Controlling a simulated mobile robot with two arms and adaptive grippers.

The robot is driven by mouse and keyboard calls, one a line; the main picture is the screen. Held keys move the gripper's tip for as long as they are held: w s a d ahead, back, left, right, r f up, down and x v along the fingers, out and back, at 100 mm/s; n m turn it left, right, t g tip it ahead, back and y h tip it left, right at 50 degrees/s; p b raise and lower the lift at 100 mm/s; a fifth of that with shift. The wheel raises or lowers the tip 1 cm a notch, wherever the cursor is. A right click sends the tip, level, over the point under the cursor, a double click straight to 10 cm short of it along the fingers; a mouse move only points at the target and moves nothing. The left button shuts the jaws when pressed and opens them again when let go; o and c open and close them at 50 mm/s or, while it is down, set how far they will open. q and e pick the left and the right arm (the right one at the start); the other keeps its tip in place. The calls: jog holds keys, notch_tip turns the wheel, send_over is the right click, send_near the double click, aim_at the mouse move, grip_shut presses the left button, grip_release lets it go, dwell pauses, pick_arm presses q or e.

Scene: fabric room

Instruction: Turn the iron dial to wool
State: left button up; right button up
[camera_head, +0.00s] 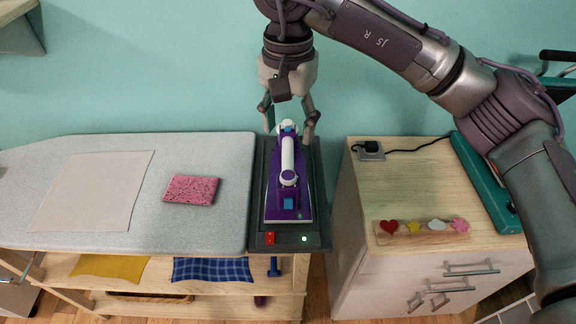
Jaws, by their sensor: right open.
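The purple and white iron (287,190) rests on a dark stand (262,240) at the right end of the ironing board. My left gripper is not in view.
The grey ironing board (60,165) holds a white cloth (95,190) and a pink speckled pad (191,190). Yellow and blue checked cloths lie on the shelf below. A wooden cabinet (420,180) stands to the right, with a socket, a cord and several small shapes on top.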

aim_at(288, 175)
notch_tip(288, 175, down, 11)
jog(key=shift+f+p, duration=0.1)
jog(key=shift+p, duration=1)
grip_shut()
